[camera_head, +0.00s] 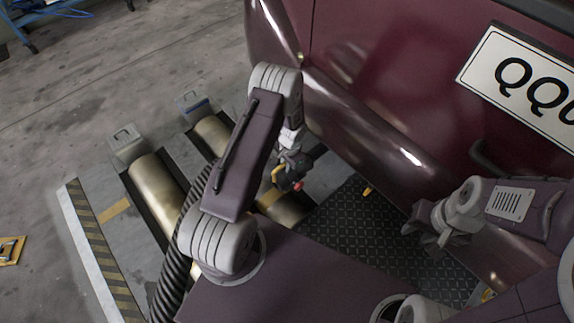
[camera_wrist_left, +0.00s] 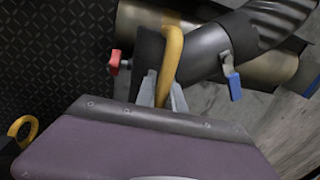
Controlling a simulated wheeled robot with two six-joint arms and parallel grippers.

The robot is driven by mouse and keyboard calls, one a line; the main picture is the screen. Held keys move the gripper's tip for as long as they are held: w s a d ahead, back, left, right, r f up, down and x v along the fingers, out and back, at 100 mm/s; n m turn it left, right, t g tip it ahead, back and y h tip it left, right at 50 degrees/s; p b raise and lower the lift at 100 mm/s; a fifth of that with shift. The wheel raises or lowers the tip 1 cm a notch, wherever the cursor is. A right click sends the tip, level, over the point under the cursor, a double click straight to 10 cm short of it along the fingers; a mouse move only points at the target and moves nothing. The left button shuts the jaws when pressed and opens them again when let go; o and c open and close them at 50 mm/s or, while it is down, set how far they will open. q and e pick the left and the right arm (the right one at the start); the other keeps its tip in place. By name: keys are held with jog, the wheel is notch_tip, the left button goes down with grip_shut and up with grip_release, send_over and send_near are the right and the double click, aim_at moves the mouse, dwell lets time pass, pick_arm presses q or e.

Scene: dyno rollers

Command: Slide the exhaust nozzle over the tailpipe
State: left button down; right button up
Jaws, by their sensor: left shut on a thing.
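The exhaust nozzle is a dark grey piece (camera_wrist_left: 195,52) with a yellow handle (camera_wrist_left: 172,48), a red lever (camera_wrist_left: 115,62) and a blue lever (camera_wrist_left: 234,86). In the head view the nozzle (camera_head: 293,170) hangs below my left wrist, near the car's rear bumper. My left gripper (camera_wrist_left: 162,88) is shut on the yellow handle. My right gripper (camera_head: 425,230) is empty near the bumper at the right, and its fingers look apart. I cannot make out the tailpipe in either view.
A black ribbed hose (camera_head: 178,240) runs beside my left arm and meets the nozzle in the wrist view. The dark red car (camera_head: 375,60) fills the upper right. Brass rollers (camera_head: 157,190) lie at the left. Black tread plate (camera_head: 350,225) lies under the bumper.

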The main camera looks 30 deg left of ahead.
pick_arm(q)
jog(key=shift+w+r, duration=0.1)
jog(key=shift+w, duration=0.1)
dwell(0.3)
jog(key=shift+w+d+p, duration=0.15)
jog(key=shift+w+p, duration=0.1)
jog(key=shift+p, duration=0.05)
jog(key=shift+w, duration=0.1)
jog(key=shift+w+d, duration=0.25)
jog(key=shift+w, duration=0.2)
jog(key=shift+w+d, duration=0.2)
jog(key=shift+w, duration=0.4)
jog(key=shift+w+d+b, duration=0.3)
jog(key=shift+w+b, duration=0.25)
jog(key=shift+w, duration=0.2)
jog(key=shift+w+d, duration=0.1)
jog(key=shift+w, duration=0.05)
